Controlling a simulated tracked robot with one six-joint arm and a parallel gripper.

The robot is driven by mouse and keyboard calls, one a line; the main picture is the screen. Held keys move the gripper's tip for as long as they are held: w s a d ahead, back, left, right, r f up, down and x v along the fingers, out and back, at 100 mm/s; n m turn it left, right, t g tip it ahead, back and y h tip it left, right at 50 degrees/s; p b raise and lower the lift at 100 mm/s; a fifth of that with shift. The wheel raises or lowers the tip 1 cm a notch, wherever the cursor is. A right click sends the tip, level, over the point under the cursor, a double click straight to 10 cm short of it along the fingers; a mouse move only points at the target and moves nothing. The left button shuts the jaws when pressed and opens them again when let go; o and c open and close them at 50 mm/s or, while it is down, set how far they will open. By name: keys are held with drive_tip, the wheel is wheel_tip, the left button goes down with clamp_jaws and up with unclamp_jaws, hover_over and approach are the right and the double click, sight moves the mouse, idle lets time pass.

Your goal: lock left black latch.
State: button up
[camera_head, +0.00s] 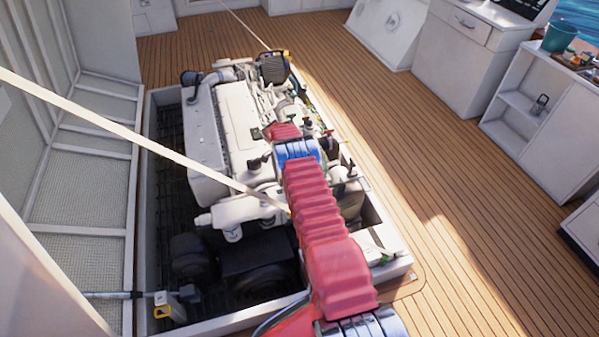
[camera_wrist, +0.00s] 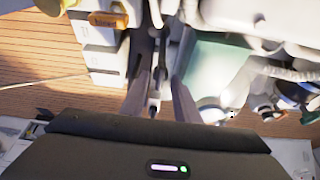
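My gripper shows in the wrist view (camera_wrist: 160,82), its two fingers apart with a gap between them. A narrow dark bar (camera_wrist: 162,58) with a small pale metal end (camera_wrist: 154,104) shows in that gap; I cannot tell whether it is the black latch or whether a finger touches it. In the head view my red arm reaches over the engine (camera_head: 235,125) and hides the gripper. I cannot pick out the left black latch for sure in either view.
The engine sits in an open hatch with a white frame (camera_head: 150,200). A pale strut (camera_head: 130,135) crosses above it. An orange part (camera_wrist: 108,20) is close by in the wrist view. White cabinets (camera_head: 460,45) stand at the right; the wooden deck (camera_head: 470,250) is clear.

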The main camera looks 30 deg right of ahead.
drive_tip(key=v, duration=1.3)
drive_tip(key=shift+r, duration=0.2)
